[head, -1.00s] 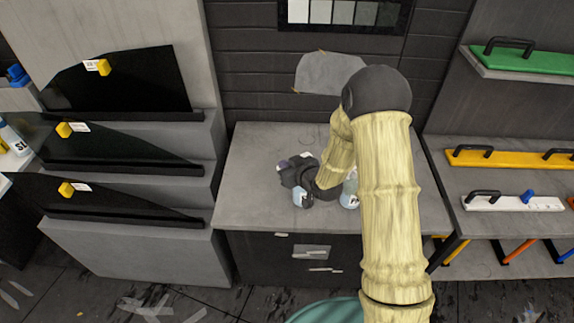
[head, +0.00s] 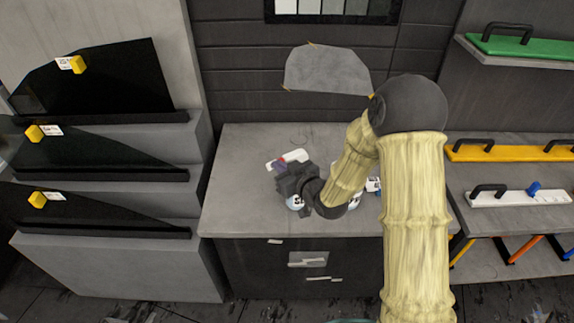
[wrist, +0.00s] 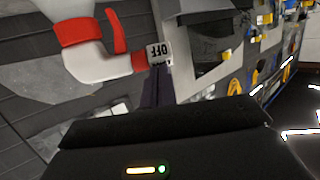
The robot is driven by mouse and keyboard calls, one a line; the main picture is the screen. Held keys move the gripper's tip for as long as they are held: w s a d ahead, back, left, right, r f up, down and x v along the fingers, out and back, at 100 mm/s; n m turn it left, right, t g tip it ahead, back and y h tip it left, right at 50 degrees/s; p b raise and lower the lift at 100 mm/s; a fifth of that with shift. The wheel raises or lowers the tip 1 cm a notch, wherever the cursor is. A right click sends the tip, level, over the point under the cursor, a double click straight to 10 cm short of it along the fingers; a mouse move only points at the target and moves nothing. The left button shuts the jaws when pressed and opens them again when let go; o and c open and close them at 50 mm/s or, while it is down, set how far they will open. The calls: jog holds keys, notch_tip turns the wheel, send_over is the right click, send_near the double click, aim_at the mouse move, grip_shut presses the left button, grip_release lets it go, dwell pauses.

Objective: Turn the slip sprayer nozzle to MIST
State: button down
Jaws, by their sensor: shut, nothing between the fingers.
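The slip sprayer's head is white with a red trigger and red collar, and it fills the upper left of the wrist view (wrist: 95,60). Its nozzle (wrist: 158,53) is a white cap whose visible face reads "OFF". The sprayer's head (head: 293,156) also shows in the head view, just beyond my gripper. My gripper (wrist: 157,88) is shut and empty, with its dark fingertips right below the nozzle; I cannot tell whether they touch it. In the head view my gripper (head: 283,168) hides most of the sprayer's bottle.
The grey workbench (head: 240,190) is clear on its left side. Another bottle (head: 354,203) stands partly behind my arm. Dark tinted glass panes (head: 100,85) stand on stepped racks at left. Shelves with a yellow bar (head: 515,151) and a white bar (head: 520,198) are at right.

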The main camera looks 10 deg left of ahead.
jog(key=shift+r, duration=0.15)
jog(key=s+d+f+p, duration=0.1)
jog(key=s+d, duration=0.7)
jog(key=shift+s+f, duration=0.15)
jog(key=shift+s, duration=0.05)
dwell(0.9)
jog(key=shift+w+a, duration=0.1)
